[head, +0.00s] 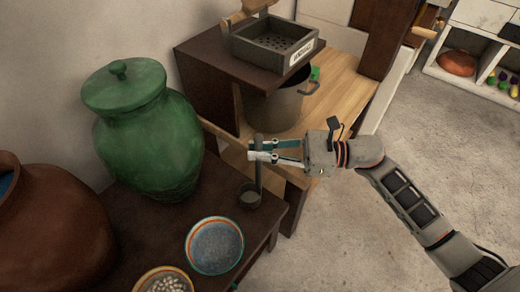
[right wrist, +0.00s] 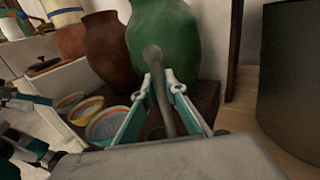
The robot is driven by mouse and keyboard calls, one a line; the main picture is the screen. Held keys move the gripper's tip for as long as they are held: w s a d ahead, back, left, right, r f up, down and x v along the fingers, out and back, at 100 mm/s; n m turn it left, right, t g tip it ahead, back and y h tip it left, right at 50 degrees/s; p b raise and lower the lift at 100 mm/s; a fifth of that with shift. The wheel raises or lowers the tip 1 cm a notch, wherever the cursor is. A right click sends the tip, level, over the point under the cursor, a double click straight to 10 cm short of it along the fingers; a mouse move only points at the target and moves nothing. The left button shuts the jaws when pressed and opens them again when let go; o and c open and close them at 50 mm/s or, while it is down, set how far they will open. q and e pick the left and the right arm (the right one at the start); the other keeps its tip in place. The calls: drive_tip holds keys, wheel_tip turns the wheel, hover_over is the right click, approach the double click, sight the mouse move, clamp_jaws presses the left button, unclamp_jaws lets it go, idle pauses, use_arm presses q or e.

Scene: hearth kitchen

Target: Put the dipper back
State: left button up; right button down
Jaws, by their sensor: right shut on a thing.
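The dipper is a grey long-handled ladle with a small round cup (head: 250,196). It hangs nearly upright, cup down, over the right end of the dark table. My right gripper (head: 262,151) is shut on its handle near the top. In the right wrist view the dipper handle (right wrist: 160,82) stands between the two fingers. Whether the cup touches the tabletop I cannot tell. A green jar (head: 150,140) with its lid on stands left of the dipper. At the left edge of the right wrist view are dark and teal parts, probably my left gripper (right wrist: 30,145); its jaws are unclear.
A blue bowl (head: 215,246) and a bowl of pale pieces (head: 165,280) stand in front of the jar. A brown pot (head: 50,235) is at left. A metal pot (head: 275,105) stands behind my gripper, under a shelf with a grey box (head: 273,42). Floor at right is clear.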

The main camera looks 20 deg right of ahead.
drive_tip(key=shift+f, duration=0.3)
drive_tip(key=c, duration=2.1)
unclamp_jaws()
drive_tip(key=shift+r, duration=0.1)
drive_tip(key=v, duration=1.2)
drive_tip(key=shift+r, duration=0.2)
